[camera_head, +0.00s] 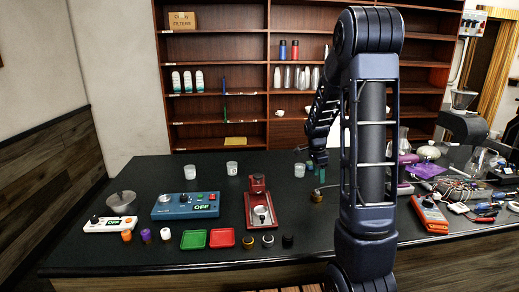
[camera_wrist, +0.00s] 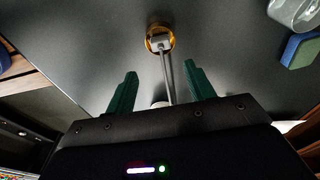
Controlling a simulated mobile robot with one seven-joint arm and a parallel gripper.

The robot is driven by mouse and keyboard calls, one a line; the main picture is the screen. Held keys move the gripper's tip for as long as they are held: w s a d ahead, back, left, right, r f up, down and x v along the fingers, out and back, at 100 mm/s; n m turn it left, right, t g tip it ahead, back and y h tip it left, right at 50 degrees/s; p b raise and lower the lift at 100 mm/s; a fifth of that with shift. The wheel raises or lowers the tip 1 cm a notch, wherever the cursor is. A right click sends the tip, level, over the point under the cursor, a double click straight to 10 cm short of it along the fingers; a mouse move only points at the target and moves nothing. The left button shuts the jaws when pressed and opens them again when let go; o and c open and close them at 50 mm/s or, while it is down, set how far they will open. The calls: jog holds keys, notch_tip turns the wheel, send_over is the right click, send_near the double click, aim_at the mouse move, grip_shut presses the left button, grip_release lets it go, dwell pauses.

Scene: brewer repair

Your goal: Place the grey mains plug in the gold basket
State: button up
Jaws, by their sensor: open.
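The gold basket (camera_wrist: 151,45) is a small round ring-like piece on the dark counter, top centre in the wrist view. The grey mains plug (camera_wrist: 159,42) sits at the basket, over or within its rim. I cannot tell how deep it sits. A grey cable runs from the plug back between my fingers. My gripper (camera_wrist: 160,88) is open, its two green fingers apart, with no plug between them. In the head view my gripper (camera_head: 319,167) points down just above the gold basket (camera_head: 316,197), partly beside my arm.
Cluttered tools and cables lie right. A glass (camera_head: 299,170) stands near my gripper. A blue-green block (camera_wrist: 300,50) lies to the right in the wrist view.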

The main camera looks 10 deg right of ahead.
jog(key=s+a+r+n+t+y, duration=0.1)
jog(key=s+a+r+n, duration=0.1)
jog(key=s+r+n, duration=0.35)
jog(key=s+a+r+n+t, duration=0.1)
jog(key=s+a+r+n, duration=0.2)
jog(key=s+r, duration=0.55)
jog(key=s+a+r+n+t, duration=0.1)
jog(key=s+n, duration=0.3)
jog(key=s, duration=0.3)
jog(key=s+a+r+n+t, duration=0.1)
jog(key=s+a+n, duration=0.1)
jog(key=s+n, duration=0.3)
jog(key=s, duration=0.2)
jog(key=shift+s+r+t+y, duration=0.3)
jog(key=shift+s+r, duration=0.05)
